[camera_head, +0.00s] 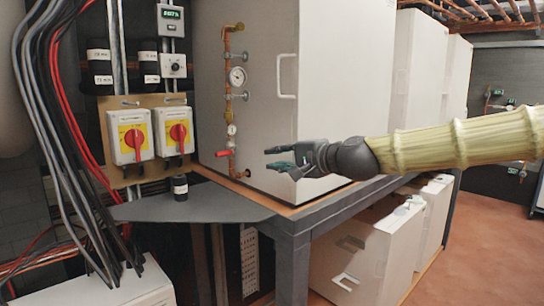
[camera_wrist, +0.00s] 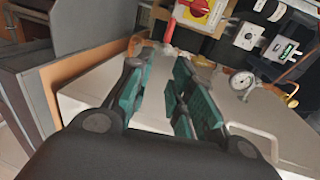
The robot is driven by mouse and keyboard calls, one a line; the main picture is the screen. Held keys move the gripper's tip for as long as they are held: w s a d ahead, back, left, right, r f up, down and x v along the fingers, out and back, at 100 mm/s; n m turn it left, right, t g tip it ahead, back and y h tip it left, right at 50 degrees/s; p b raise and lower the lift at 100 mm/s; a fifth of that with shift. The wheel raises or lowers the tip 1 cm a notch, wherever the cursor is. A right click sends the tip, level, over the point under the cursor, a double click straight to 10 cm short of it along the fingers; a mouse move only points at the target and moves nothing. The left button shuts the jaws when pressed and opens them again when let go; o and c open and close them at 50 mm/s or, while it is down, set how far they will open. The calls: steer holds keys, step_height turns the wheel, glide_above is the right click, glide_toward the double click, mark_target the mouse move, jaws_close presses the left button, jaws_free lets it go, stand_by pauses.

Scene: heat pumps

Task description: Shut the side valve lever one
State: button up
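The red valve lever (camera_head: 224,153) is at the low end of a copper pipe on the side of a white cabinet. It sticks out to the left of the pipe, roughly level. In the wrist view the red lever (camera_wrist: 169,29) shows beyond the fingertips. My gripper (camera_head: 267,159) is to the right of the lever, in front of the cabinet's side, apart from it. Its teal fingers (camera_wrist: 163,66) are spread with nothing between them. The lever's joint with the pipe is partly hidden by a finger in the wrist view.
A white handle (camera_head: 287,76) is on the cabinet. Cables hang farther left.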

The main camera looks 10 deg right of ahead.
steer(key=v, duration=0.3)
steer(key=f+p+v, duration=0.1)
steer(key=v, duration=0.1)
steer(key=shift+s+d, duration=0.2)
steer(key=shift+s, duration=0.15)
steer(key=shift+f, duration=0.1)
